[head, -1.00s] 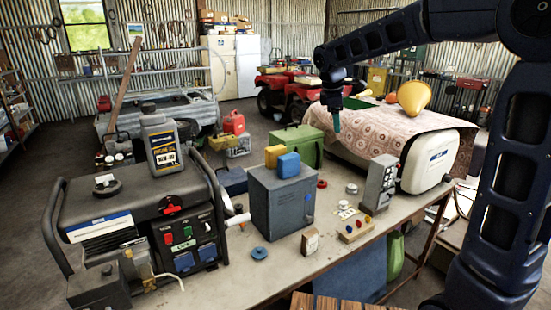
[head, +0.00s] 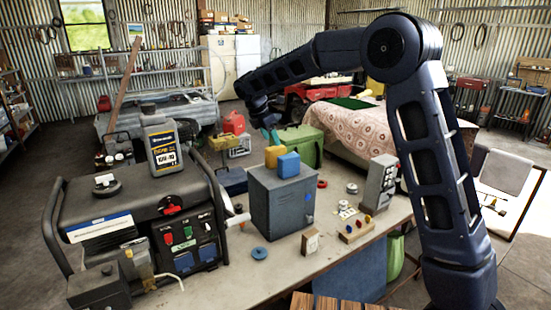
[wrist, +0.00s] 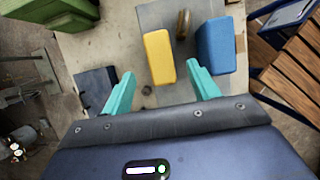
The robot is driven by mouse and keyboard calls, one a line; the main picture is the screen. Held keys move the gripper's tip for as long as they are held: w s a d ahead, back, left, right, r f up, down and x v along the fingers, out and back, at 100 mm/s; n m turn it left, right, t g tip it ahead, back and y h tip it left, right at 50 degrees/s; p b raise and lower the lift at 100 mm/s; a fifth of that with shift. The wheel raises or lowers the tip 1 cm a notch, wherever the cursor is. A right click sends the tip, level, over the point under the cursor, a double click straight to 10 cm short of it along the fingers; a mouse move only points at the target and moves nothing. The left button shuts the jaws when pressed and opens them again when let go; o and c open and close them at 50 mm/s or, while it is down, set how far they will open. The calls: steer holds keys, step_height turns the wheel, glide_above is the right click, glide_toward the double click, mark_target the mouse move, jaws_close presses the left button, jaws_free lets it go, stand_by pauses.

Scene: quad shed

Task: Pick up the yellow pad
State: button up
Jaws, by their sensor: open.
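The yellow pad (head: 274,156) is a small block on top of a grey metal box (head: 268,208), beside a blue pad (head: 288,165). In the wrist view the yellow pad (wrist: 159,57) lies ahead of my gripper (wrist: 162,92), between the lines of its two teal fingers and nearer the right one. The blue pad (wrist: 216,46) is to its right, outside the right finger. My gripper (head: 270,127) is open and empty, above and behind the box in the head view. One finger is partly hidden there.
A generator (head: 150,220) with an oil bottle (head: 163,147) on it stands left of the box. A green case (head: 302,143) stands behind. A grey control unit (head: 380,182) is to the right. A brass padlock-like piece (wrist: 184,24) lies between the pads.

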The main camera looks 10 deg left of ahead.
mark_target(275, 147)
steer(key=shift+x, duration=4)
steer(key=c, duration=1)
steer(key=shift+c, duration=0.2)
steer(key=shift+r, duration=0.1)
